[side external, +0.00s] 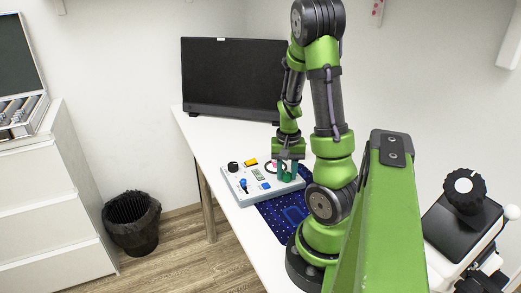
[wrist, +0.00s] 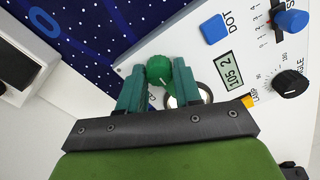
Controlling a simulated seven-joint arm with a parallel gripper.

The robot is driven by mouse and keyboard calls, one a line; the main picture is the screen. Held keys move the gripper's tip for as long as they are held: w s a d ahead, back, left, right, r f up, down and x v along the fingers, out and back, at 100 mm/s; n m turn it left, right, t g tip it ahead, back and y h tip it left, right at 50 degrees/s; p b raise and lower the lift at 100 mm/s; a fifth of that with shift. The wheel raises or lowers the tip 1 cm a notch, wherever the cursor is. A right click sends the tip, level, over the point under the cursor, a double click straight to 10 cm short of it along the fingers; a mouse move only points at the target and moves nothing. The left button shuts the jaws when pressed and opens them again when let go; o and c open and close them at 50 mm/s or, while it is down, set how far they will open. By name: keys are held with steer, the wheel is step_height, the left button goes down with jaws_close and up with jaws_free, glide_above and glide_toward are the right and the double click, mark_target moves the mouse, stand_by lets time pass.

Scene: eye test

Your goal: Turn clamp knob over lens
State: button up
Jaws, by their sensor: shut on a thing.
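A green ribbed knob (wrist: 159,70) with a pale pointer line sits at the edge of a white instrument panel (wrist: 160,42) in the wrist view. My gripper (wrist: 158,66) has a teal finger on each side of the knob and is shut on it. Beside the knob, a round lens-like part with a silvery rim (wrist: 205,93) is partly hidden behind the right finger and the gripper body. In the side view, my gripper (side external: 287,172) reaches down to the right part of the panel (side external: 240,197); the knob is hidden there.
The panel has a blue DOT button (wrist: 215,29), a display (wrist: 229,70) reading about 105 2, a blue control (wrist: 291,20), a black ANGLE knob (wrist: 292,84) and a yellow button (wrist: 249,101). A dotted blue mat (side external: 275,217) lies in front; a monitor (side external: 232,75) stands behind.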

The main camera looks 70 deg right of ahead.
mark_target(287, 173)
steer(key=shift+d, duration=0.2)
steer(key=o, duration=0.8)
steer(key=shift+a, duration=0.1)
steer(key=shift+r, duration=0.15)
step_height(287, 173, up, 17)
steer(key=shift+f, duration=0.15)
steer(key=w+a+n+t, duration=0.45)
steer(key=w+a, duration=0.45)
steer(key=a, duration=0.3)
steer(key=a+r+n+t, duration=0.1)
steer(key=a+n, duration=0.1)
steer(key=a, duration=0.3)
steer(key=a+r+n+t+y, duration=0.1)
steer(key=a+n, duration=0.1)
steer(key=a, duration=0.3)
steer(key=a+r+n+t, duration=0.1)
steer(key=a+n, duration=0.1)
steer(key=a, duration=0.3)
steer(key=shift+s+a+r+y, duration=0.1)
steer(key=shift+a+r+y, duration=0.2)
steer(key=shift+y, duration=0.1)
